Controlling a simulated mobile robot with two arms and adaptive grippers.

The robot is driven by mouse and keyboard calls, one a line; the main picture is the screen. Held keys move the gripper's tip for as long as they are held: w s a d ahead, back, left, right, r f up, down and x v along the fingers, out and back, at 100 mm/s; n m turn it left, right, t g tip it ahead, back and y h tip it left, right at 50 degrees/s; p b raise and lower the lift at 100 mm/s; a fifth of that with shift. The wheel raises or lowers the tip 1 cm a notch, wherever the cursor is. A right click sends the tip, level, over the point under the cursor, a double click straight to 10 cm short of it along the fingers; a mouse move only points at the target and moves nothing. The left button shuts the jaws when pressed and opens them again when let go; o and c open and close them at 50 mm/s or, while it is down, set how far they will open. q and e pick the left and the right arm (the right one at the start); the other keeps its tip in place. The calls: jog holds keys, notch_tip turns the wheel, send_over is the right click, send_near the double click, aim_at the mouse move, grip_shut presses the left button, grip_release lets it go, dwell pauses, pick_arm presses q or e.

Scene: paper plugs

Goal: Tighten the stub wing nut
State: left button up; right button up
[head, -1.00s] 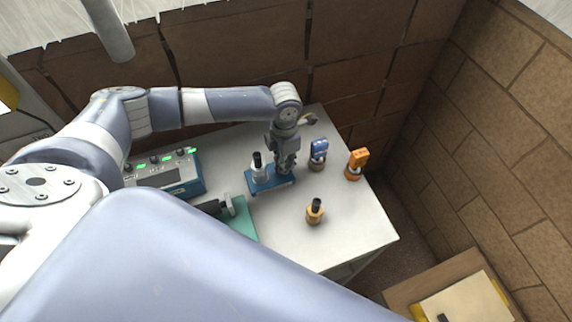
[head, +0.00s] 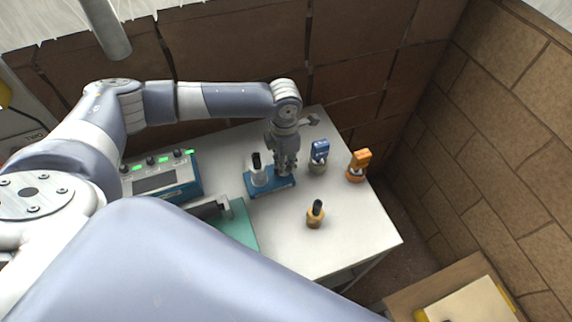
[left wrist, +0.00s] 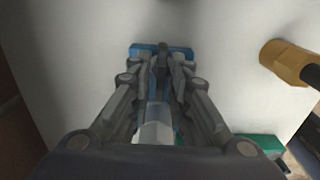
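A small blue base (head: 262,190) sits on the white table, with a white post (head: 257,176) topped in black at its left end. My left gripper (head: 285,172) points down over the right end of this base. In the left wrist view the fingers (left wrist: 163,58) come close together over the blue base (left wrist: 180,51), and the white post (left wrist: 156,127) shows between the finger linkages. The stub wing nut cannot be made out; the fingers cover that end of the base. Whether they grip anything is unclear. My right gripper is out of view.
A blue-capped piece (head: 319,152) and an orange-topped piece (head: 358,164) stand to the right. An amber piece with a black stem (head: 315,214) stands in front. A control box (head: 160,178) and a green mat (head: 238,228) lie to the left. The front right table is clear.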

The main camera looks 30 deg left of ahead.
pick_arm(q)
jog(key=shift+s, duration=0.1)
dwell(0.5)
jog(key=shift+r+p, duration=1.9)
jog(key=shift+r, duration=0.1)
jog(key=shift+f+b, duration=1.45)
jog(key=shift+f, duration=0.65)
grip_shut()
